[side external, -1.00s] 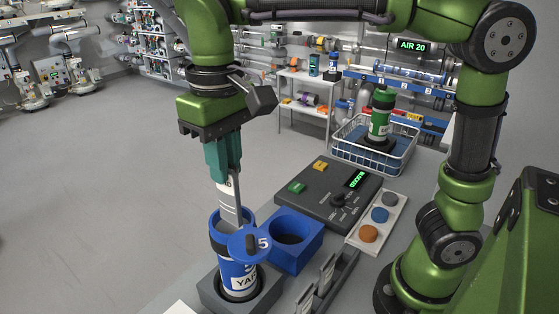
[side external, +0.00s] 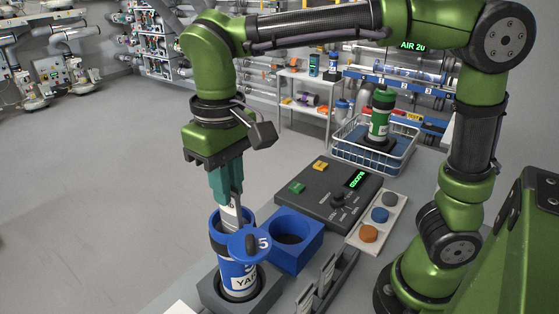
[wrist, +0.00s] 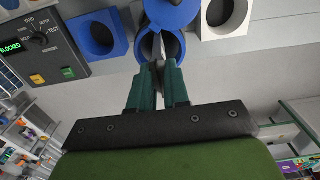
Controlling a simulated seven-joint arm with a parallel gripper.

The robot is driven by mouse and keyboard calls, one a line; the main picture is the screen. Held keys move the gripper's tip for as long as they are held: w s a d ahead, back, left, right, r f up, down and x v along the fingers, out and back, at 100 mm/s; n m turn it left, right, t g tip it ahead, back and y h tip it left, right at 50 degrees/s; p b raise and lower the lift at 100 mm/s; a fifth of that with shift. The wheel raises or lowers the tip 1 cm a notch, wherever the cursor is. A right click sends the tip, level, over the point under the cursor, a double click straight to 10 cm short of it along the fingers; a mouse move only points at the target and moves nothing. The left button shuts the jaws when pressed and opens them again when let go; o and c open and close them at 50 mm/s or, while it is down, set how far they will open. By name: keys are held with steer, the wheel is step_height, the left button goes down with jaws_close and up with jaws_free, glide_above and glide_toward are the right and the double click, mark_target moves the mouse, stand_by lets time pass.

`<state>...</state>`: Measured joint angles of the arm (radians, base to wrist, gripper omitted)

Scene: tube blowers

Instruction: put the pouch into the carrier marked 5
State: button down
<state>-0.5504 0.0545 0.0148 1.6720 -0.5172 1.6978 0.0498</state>
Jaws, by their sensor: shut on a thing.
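The carrier marked 5 (side external: 238,278) is a blue cylinder standing upright in a grey block, its round blue lid (side external: 248,244) swung open to the side. My gripper (side external: 228,199) has teal fingers and is shut on the pouch (side external: 231,215), a pale flat strip. The pouch's lower part is inside the carrier's mouth, hidden by the rim; its top shows just above. In the wrist view the fingers (wrist: 160,68) are close together at the carrier's open mouth (wrist: 173,45).
A blue block with a round hole (side external: 292,238) stands right of the carrier. Behind it is a dark control panel (side external: 325,195), with a tray of coloured discs (side external: 379,214) beside it. A wire basket (side external: 345,150) holds a green carrier (side external: 380,116). Dark upright slots (side external: 325,285) stand in front.

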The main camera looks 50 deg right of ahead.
steer(key=shift+f, duration=0.8)
steer(key=c, duration=1)
jaws_free()
step_height(320, 180, up, 17)
steer(key=shift+f, duration=0.1)
